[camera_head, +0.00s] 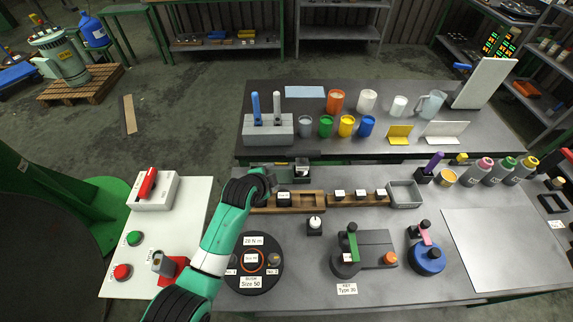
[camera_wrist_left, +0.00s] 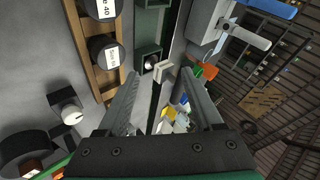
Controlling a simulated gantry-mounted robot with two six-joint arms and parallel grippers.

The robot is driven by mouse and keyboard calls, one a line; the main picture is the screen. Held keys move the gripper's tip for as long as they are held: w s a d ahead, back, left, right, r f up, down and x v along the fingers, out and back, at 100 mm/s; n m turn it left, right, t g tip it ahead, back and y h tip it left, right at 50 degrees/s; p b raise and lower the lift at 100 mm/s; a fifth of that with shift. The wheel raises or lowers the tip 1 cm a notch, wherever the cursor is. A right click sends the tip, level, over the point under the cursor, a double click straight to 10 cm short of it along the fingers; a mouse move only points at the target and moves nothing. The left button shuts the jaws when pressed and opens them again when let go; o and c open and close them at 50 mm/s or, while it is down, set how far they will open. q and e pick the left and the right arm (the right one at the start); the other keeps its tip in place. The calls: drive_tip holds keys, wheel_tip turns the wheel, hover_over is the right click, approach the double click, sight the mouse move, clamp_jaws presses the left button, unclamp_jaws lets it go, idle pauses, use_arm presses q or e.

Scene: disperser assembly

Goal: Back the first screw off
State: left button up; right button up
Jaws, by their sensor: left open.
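A dark green holder with a small pale-topped piece (camera_wrist_left: 149,64) lies ahead of the fingers. My right gripper is not in view.
Black size-marked pieces (camera_head: 284,198) sit in the rack. A small dial (camera_head: 314,225) and a green-handled tool (camera_head: 349,245) stand to the right. A grey block holds two upright handles (camera_head: 268,131) behind. The pale mat (camera_head: 500,245) at right is clear.

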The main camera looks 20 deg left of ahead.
use_arm(q)
wheel_tip(320, 180, up, 9)
drive_tip(key=w+d+n+t+b, duration=0.1)
drive_tip(key=w+d+t+b, duration=0.1)
drive_tip(key=t+b, duration=0.2)
drive_tip(key=shift+w+d+b, duration=0.3)
drive_tip(key=shift+w, duration=0.1)
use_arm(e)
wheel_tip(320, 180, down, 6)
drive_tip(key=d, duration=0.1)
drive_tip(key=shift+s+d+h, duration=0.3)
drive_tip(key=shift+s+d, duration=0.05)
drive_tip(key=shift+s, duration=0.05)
use_arm(q)
drive_tip(key=shift+f, duration=0.15)
